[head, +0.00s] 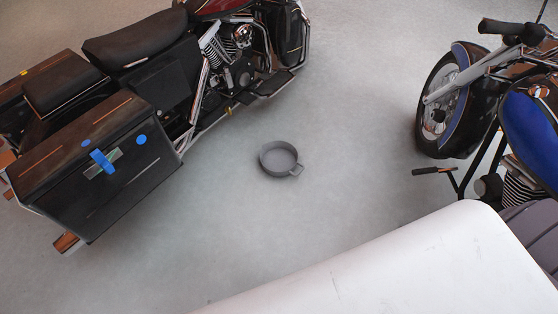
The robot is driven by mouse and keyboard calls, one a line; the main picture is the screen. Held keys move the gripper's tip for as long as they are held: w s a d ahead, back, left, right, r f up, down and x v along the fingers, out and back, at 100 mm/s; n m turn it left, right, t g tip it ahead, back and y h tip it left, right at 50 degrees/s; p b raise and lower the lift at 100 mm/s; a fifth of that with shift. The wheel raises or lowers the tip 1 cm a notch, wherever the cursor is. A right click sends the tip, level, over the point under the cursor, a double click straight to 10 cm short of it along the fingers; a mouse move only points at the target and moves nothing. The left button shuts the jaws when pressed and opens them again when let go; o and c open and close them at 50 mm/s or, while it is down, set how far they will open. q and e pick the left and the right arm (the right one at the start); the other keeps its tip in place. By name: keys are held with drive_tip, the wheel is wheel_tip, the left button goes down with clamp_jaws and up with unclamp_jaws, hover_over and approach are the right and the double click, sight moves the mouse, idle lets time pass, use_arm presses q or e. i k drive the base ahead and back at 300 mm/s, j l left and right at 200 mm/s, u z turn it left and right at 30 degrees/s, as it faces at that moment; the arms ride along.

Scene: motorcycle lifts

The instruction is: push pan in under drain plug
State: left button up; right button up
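A round grey pan (280,159) with a small loop handle on its lower right rim sits on the floor in the head view. It lies out in the open, to the right of and apart from a dark motorcycle (205,62). The pan looks empty. No drain plug can be made out; the underside of the motorcycle is hidden from this angle. Neither of my grippers shows in the head view.
A second motorcycle with a blue tank (530,128) stands at the right. A large white rounded surface (420,265) fills the lower right. The dark motorcycle's pannier (105,165) sticks out at the left. Grey floor (350,110) is clear around the pan.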

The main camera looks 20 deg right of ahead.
sight(277, 158)
drive_tip(key=i+z, duration=0.15)
drive_tip(key=z, duration=0.2)
drive_tip(key=i+z, duration=0.1)
drive_tip(key=z, duration=0.2)
drive_tip(key=i+j+z, duration=0.1)
drive_tip(key=z, duration=0.25)
